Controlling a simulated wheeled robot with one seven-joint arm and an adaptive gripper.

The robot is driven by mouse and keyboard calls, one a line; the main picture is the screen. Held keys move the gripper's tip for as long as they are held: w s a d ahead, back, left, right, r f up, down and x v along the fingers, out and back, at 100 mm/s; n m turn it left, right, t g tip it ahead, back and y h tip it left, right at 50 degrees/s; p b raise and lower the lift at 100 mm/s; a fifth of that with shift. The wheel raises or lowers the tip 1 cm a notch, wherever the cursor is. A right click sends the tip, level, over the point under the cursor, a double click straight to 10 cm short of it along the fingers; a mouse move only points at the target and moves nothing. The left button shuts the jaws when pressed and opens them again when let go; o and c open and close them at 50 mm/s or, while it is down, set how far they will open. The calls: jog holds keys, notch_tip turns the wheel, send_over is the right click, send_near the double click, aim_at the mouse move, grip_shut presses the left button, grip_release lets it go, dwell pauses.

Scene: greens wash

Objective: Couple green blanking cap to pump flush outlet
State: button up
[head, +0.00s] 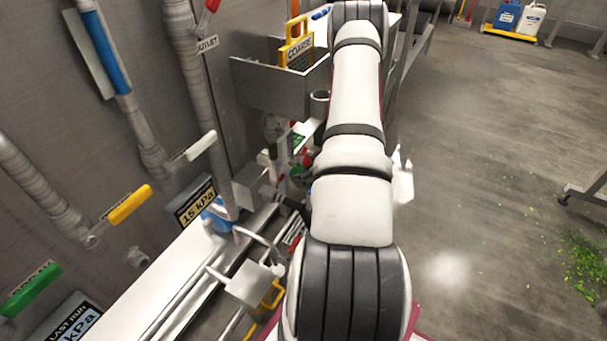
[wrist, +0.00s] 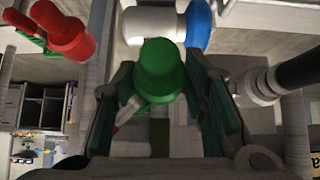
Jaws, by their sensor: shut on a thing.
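The green blanking cap (wrist: 160,72) sits between the two fingers of my gripper (wrist: 165,95) in the wrist view. The gripper is shut on it, with green-faced pads on either side. Above the cap is a white cylinder (wrist: 150,24) with a blue end (wrist: 198,25), and to the right is a black pipe end with a pale collar (wrist: 258,88). I cannot tell which of these, if any, is the pump flush outlet. In the head view my arm hides most of the gripper's work area.
A red fitting (wrist: 66,32) is at the upper left of the wrist view. In the head view, wall pipes with a yellow handle (head: 130,204) and a green handle (head: 30,290) are at left. Open floor lies right.

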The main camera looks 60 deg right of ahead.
aim_at(298, 169)
jog(key=shift+w, duration=1.1)
jog(key=shift+w+a, duration=0.1)
jog(key=shift+w, duration=0.1)
jog(key=shift+w+r, duration=0.15)
jog(key=shift+w, duration=0.2)
jog(key=shift+s+r, duration=0.1)
dwell(0.4)
jog(key=shift+s+f+p, duration=0.2)
jog(key=shift+s+p, duration=0.45)
jog(key=shift+s, duration=0.95)
jog(key=shift+p, duration=0.6)
dwell(0.6)
jog(key=shift+w, duration=1.3)
dwell(0.3)
